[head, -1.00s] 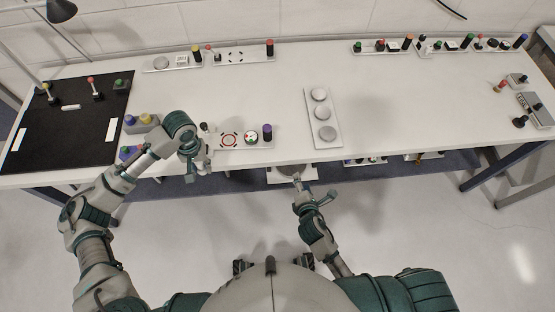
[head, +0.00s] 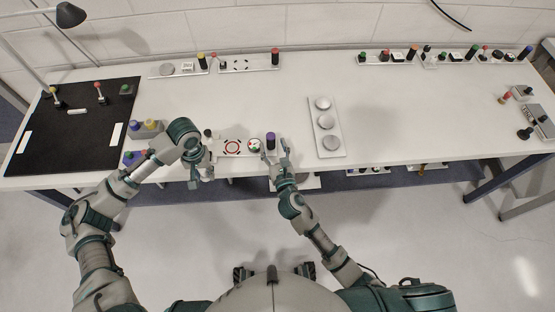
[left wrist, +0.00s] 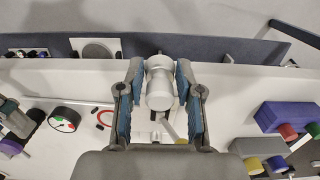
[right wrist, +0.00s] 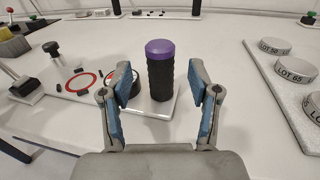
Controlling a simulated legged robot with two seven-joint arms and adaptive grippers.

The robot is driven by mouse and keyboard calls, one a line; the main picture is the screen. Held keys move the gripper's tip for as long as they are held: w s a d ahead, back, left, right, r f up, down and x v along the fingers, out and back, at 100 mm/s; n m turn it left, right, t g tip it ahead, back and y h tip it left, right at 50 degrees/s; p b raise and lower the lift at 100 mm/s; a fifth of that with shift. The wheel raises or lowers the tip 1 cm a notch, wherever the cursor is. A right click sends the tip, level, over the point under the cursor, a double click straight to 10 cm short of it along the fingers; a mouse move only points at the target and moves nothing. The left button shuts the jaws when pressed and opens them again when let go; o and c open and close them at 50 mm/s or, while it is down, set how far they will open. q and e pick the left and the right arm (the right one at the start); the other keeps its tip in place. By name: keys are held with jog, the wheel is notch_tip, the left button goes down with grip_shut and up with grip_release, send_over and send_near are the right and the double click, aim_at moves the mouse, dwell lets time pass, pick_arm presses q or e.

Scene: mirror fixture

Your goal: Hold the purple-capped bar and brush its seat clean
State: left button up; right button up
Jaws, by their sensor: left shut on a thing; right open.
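The purple-capped bar (head: 270,141) stands upright at the right end of a white plate (head: 222,155). In the right wrist view it is a black ribbed cylinder with a purple top (right wrist: 160,72). My right gripper (head: 277,153) is open; its fingers (right wrist: 162,85) are to either side of the bar in that view, with gaps showing. The bar hides its seat. My left gripper (head: 200,172) is at the plate's left end, shut on a pale grey cylinder (left wrist: 159,88) that shows between its blue pads. I cannot tell whether that cylinder is a brush.
The plate also carries a red ring (head: 232,147), a round dial (head: 254,146) and a black knob (head: 208,133). A tray with three grey discs (head: 326,122) lies to the right. Blocks with coloured knobs (head: 146,128) and a black mat (head: 70,150) are left.

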aim_at(272, 143)
jog(key=shift+w+a, duration=0.2)
jog(key=shift+w, duration=0.65)
jog(key=shift+w+a, duration=0.15)
jog(key=shift+w, duration=0.65)
grip_shut()
